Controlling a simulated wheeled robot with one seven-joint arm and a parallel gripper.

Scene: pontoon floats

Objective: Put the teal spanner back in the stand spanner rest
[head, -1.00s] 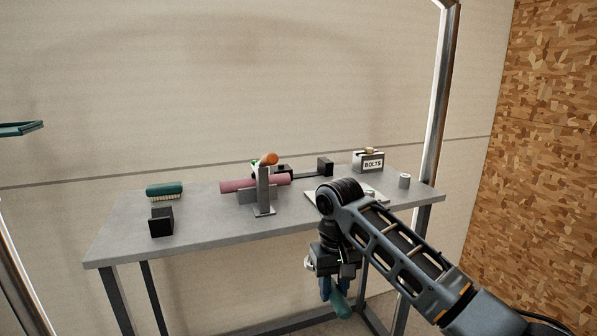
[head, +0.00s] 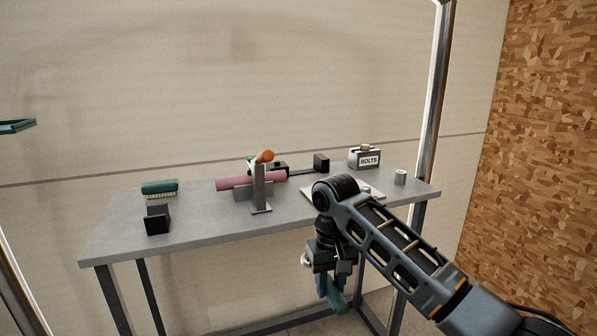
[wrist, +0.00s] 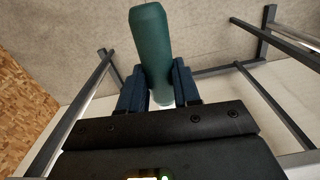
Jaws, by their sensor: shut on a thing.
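My gripper (head: 330,284) hangs low in front of the table's front edge, below the tabletop level in the head view. It is shut on the teal spanner (head: 337,301), whose thick teal handle (wrist: 150,40) stands out between the two dark blue fingers in the wrist view. The rest of the spanner is hidden by the gripper. A grey upright stand (head: 259,190) is on the table near its front middle. I cannot tell for sure which fixture is the stand spanner rest.
The grey table (head: 205,222) bears a teal brush (head: 160,188), black block (head: 157,221), pink roll (head: 232,183), orange-ended thing (head: 265,156), second black block (head: 321,163), bolts box (head: 365,159) and small grey cylinder (head: 400,177). A metal post (head: 437,90) stands right.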

